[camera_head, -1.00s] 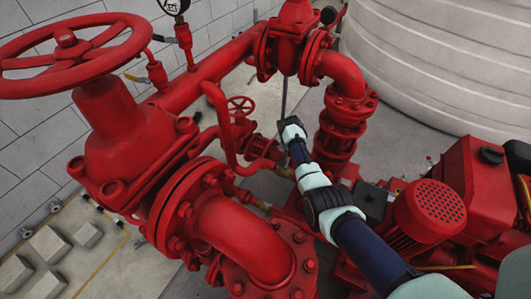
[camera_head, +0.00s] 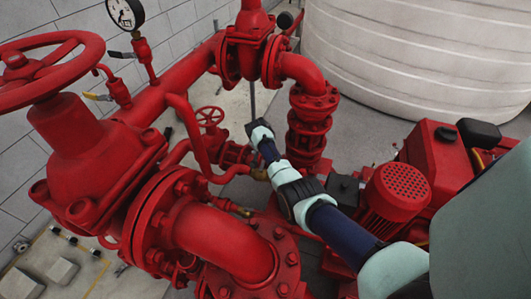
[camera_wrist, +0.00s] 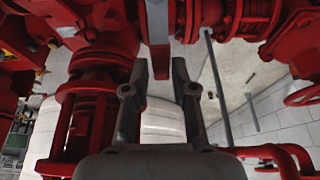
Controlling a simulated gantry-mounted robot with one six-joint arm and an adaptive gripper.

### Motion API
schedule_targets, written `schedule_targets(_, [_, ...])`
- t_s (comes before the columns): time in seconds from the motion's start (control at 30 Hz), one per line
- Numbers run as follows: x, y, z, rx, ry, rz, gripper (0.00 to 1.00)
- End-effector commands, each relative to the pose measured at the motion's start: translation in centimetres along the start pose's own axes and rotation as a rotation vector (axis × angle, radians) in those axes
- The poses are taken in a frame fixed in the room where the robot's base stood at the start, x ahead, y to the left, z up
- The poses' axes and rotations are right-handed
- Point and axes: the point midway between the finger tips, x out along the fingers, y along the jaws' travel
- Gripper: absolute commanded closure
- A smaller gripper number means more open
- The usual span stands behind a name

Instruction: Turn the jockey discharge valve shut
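A small red handwheel valve (camera_head: 209,116), which looks like the jockey discharge valve, stands behind a curved red pipe in the head view. A red handwheel (camera_wrist: 303,95) shows at the right edge of the wrist view; I cannot tell for sure that it is the same one. My gripper (camera_wrist: 160,68) has its two grey fingers apart in the wrist view. A red and grey upright part shows between them in the picture; contact is not visible. In the head view my arm's end is right of the small wheel, and the fingers cannot be made out.
A large red handwheel valve (camera_head: 45,65) and a thick flanged elbow (camera_head: 225,240) stand at left. A flanged pipe column (camera_head: 308,125) rises just beyond my arm. A red motor (camera_head: 398,192) is at right, before a white tank (camera_head: 420,50).

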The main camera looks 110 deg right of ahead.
Motion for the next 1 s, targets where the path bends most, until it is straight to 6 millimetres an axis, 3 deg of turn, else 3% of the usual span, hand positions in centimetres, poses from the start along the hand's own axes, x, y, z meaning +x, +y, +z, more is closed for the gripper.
schedule_targets(0.1, [0.0, 0.0, 0.0, -0.001, 0.0, 0.0, 0.55])
schedule_targets(0.43, [-0.5, -0.1, -0.1, -0.001, 0.003, -0.003, 0.55])
schedule_targets(0.8, [-6.5, -0.1, 0.0, -0.001, 0.003, -0.003, 0.55])
schedule_targets(1.0, [-7.5, 0.0, 0.0, -0.001, 0.0, 0.0, 0.55])
